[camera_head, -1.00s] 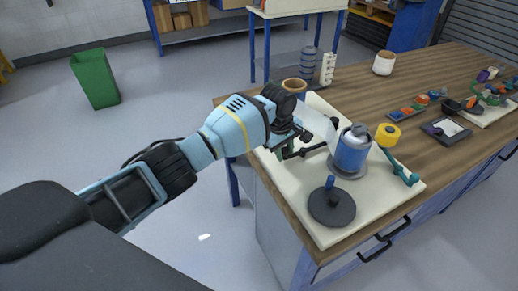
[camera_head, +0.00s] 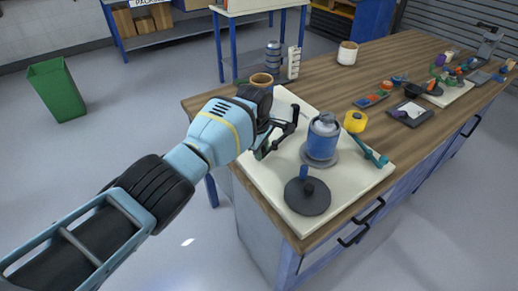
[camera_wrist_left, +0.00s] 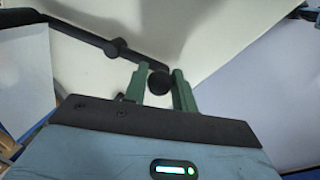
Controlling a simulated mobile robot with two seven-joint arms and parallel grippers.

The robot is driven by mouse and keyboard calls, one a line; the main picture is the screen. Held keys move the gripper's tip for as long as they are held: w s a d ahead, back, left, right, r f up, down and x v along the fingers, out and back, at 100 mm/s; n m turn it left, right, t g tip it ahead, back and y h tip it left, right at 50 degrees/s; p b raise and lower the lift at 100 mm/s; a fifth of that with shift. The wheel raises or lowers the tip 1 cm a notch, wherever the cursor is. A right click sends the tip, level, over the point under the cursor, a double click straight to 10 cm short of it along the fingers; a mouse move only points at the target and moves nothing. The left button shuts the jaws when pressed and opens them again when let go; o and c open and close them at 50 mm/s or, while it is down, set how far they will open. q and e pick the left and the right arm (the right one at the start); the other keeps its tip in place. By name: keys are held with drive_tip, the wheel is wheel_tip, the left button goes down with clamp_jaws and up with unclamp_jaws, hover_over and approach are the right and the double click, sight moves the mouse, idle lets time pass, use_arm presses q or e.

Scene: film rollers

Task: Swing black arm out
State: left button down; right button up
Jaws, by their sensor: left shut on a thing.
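The black arm (camera_head: 291,127) is a thin dark bar with a round knob over the cream board (camera_head: 262,181). It also shows in the left wrist view (camera_wrist_left: 82,35), running from the upper left to the knob (camera_wrist_left: 158,82). My left gripper (camera_head: 266,148) is at the board's left edge; its green fingers (camera_wrist_left: 160,88) are shut on the knob. The blue roller (camera_head: 322,142) stands upright on a grey disc, right of my gripper. My wrist partly hides the black arm's near end in the head view. My right gripper is not in view.
A dark disc with a peg (camera_head: 307,195) sits at the board's front. Small parts and trays (camera_head: 410,111) lie farther right on the wooden table.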

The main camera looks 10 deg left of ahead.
use_arm(q)
drive_tip(key=shift+f, duration=0.15)
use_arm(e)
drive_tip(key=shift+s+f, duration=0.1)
use_arm(q)
drive_tip(key=c, duration=1.1)
unclamp_jaws()
drive_tip(key=shift+c, duration=0.2)
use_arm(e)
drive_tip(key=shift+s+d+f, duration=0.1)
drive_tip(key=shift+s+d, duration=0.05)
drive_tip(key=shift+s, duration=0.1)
use_arm(q)
drive_tip(key=r, duration=0.2)
drive_tip(key=r+p, duration=0.1)
drive_tip(key=r, duration=0.1)
drive_tip(key=s+r+p, duration=0.1)
drive_tip(key=r, duration=0.2)
drive_tip(key=shift+s+a, duration=0.1)
drive_tip(key=shift+a, duration=0.1)
drive_tip(key=shift+s+r+p, duration=0.15)
drive_tip(key=shift+r+p, duration=0.15)
drive_tip(key=shift+r, duration=0.1)
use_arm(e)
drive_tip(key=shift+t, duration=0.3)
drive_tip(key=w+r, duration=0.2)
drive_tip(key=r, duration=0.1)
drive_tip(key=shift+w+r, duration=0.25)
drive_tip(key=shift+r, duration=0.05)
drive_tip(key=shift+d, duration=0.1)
